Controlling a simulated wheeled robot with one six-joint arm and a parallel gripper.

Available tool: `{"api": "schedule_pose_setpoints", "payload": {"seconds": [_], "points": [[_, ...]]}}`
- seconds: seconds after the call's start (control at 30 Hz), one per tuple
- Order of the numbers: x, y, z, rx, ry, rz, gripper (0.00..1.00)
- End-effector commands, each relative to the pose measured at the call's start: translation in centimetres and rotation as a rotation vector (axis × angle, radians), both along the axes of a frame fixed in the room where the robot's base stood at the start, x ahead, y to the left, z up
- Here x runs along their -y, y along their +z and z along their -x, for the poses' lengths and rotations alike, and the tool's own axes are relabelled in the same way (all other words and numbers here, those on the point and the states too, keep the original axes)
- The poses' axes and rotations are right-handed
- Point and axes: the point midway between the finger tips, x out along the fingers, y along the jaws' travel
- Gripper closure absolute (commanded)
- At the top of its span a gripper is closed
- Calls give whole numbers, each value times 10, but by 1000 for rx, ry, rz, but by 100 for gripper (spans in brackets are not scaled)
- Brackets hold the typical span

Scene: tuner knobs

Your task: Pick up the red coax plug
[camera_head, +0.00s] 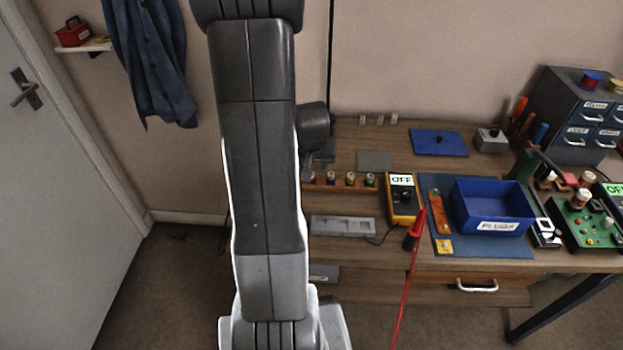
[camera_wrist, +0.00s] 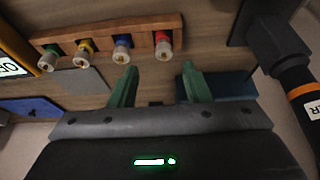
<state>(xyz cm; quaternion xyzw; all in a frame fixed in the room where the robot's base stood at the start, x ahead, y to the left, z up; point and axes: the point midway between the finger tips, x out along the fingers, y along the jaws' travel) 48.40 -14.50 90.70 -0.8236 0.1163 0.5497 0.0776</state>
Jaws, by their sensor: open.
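The red coax plug (camera_wrist: 163,46), a metal plug with a red collar, stands in a wooden rack (camera_wrist: 105,38) at the end of a row, beside the blue one (camera_wrist: 122,46). In the head view the red plug (camera_head: 317,177) is at the left end of the row, close to my arm. My gripper (camera_wrist: 158,74) shows in the wrist view with two green fingers apart and nothing between them. The red plug appears beyond the gap between the fingertips, not touching them. In the head view my arm hides most of the gripper.
Yellow (camera_wrist: 86,52) and green (camera_wrist: 50,58) plugs share the rack. A yellow meter (camera_head: 403,205) reading OFF, a grey tray (camera_head: 343,226) and a blue PLUGS bin (camera_head: 490,226) are on the bench. A dark rounded thing with an orange band (camera_wrist: 303,90) is at the wrist view's right.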

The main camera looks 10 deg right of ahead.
Motion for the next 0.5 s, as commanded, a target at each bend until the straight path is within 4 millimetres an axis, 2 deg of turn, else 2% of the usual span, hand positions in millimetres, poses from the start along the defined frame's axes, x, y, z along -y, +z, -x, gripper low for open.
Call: {"api": "schedule_pose_setpoints", "payload": {"seconds": [0.3, 0.5], "points": [[-3, -37, -11, -4, 1, -1, 56], [-1, -48, -16, -2, 1, 0, 56]]}}
